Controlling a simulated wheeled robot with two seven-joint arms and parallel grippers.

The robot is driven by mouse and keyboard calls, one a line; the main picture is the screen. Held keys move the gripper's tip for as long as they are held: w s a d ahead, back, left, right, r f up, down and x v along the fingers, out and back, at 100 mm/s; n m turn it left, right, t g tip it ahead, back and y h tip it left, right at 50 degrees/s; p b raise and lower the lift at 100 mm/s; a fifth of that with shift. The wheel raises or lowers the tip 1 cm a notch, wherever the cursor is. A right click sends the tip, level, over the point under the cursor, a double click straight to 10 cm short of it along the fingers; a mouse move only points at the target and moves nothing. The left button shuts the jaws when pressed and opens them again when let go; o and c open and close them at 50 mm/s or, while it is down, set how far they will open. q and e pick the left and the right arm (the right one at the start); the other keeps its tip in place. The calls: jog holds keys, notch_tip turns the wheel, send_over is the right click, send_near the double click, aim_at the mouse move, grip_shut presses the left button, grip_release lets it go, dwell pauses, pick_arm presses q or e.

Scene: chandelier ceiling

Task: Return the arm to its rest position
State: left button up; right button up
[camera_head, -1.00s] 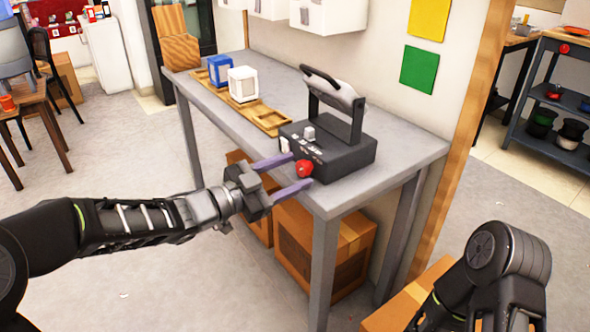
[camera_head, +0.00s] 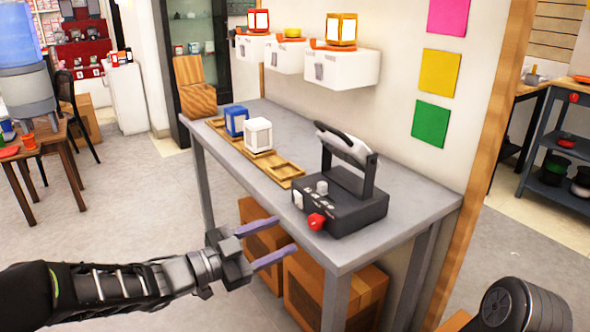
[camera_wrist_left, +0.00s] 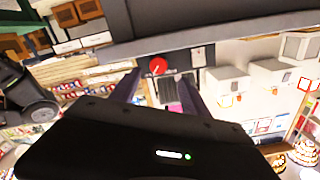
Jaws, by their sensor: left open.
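My left arm comes in from the left in the head view. My left gripper (camera_head: 287,235) is open and empty, its two purple-grey fingers apart. It is in front of the grey table's (camera_head: 400,218) near edge, to the lower left of a black machine (camera_head: 345,208) with a raised handle and a red knob (camera_head: 316,221). In the left wrist view the red knob (camera_wrist_left: 158,66) shows between the spread fingers, beyond their tips. Part of my right arm shows at the bottom right; its gripper is out of view.
A wooden tray (camera_head: 287,171) holds a blue lantern (camera_head: 236,121) and a white lantern (camera_head: 258,134). Cardboard boxes (camera_head: 312,290) stand under the table. White wall boxes (camera_head: 338,67) hang above it. Open floor (camera_head: 150,215) lies to the left.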

pick_arm(q)
jog(key=w+a+f+n+t+y, duration=0.1)
jog(key=w+a+f+n+y, duration=0.1)
jog(key=f+n+y, duration=0.3)
jog(key=w+a+f+n+t+y, duration=0.1)
jog(key=a+f+n, duration=0.15)
jog(key=f, duration=0.45)
jog(key=s+f+n+g+y, duration=0.1)
jog(key=s+f+n+g, duration=0.1)
jog(key=f, duration=0.5)
jog(key=s+f+n+g+y, duration=0.1)
jog(key=s+f+n+y, duration=0.15)
jog(key=f, duration=0.45)
jog(key=s+d+f+n+g, duration=0.25)
jog(key=s+f+g, duration=0.25)
jog(key=s+f, duration=0.65)
jog(key=s+d+f+n+g, duration=0.1)
jog(key=s+f+n+g, duration=0.25)
jog(key=s+f, duration=0.85)
jog(key=s+r+p, duration=0.1)
jog(key=r+p, duration=1)
jog(key=r, duration=0.2)
jog(key=s+r+p, duration=0.2)
jog(key=r+p, duration=1)
jog(key=r, duration=0.1)
jog(key=shift+s+d+m, duration=0.25)
jog(key=shift+m, duration=0.15)
jog(key=shift+g+y, duration=0.25)
